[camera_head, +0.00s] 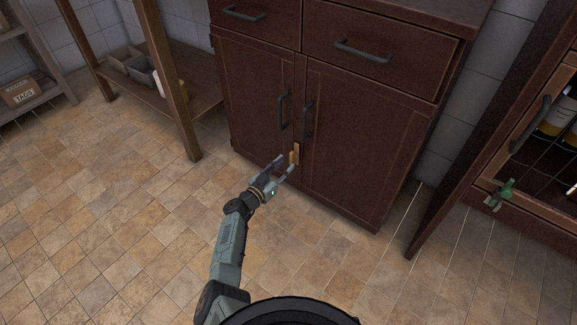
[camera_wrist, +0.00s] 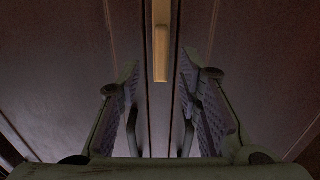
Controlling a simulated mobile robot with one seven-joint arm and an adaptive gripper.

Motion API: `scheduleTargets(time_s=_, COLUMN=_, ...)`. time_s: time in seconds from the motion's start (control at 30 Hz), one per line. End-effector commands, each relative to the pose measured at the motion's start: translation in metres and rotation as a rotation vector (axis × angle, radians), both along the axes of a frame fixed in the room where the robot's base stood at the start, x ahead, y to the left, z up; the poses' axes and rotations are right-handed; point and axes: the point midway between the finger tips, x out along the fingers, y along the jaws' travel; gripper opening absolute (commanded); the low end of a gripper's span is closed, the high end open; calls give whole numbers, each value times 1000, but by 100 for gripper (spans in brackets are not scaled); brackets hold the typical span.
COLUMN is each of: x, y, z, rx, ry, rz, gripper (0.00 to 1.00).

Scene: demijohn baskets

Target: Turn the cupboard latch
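The dark brown cupboard (camera_head: 350,140) stands in front of me with its two doors closed. A small brass-coloured latch (camera_head: 295,154) sits upright at the seam between the doors, below the two dark bar handles. In the wrist view the latch (camera_wrist: 161,45) hangs vertically at the top centre. My gripper (camera_head: 284,166) is close to the latch at its lower left in the head view. In the wrist view my gripper (camera_wrist: 160,100) has its two padded fingers spread wide, one on each side of the latch's line, with nothing between them. I cannot tell any contact.
A wooden shelf unit with grey bins (camera_head: 145,72) stands at the left. At the right is another cabinet (camera_head: 500,170) with bottles inside and a green object (camera_head: 501,192) at its front. The tiled floor (camera_head: 110,220) before the cupboard is clear.

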Motion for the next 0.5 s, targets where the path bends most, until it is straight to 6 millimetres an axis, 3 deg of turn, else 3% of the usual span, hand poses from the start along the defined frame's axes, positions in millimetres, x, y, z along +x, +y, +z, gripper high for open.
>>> scheduleTargets(time_s=0.2, x=24, y=-17, z=-3, rx=1, ry=-2, rz=0, gripper=32)
scheduleTargets(time_s=0.5, x=32, y=-23, z=1, rx=-1, ry=-1, rz=2, gripper=32)
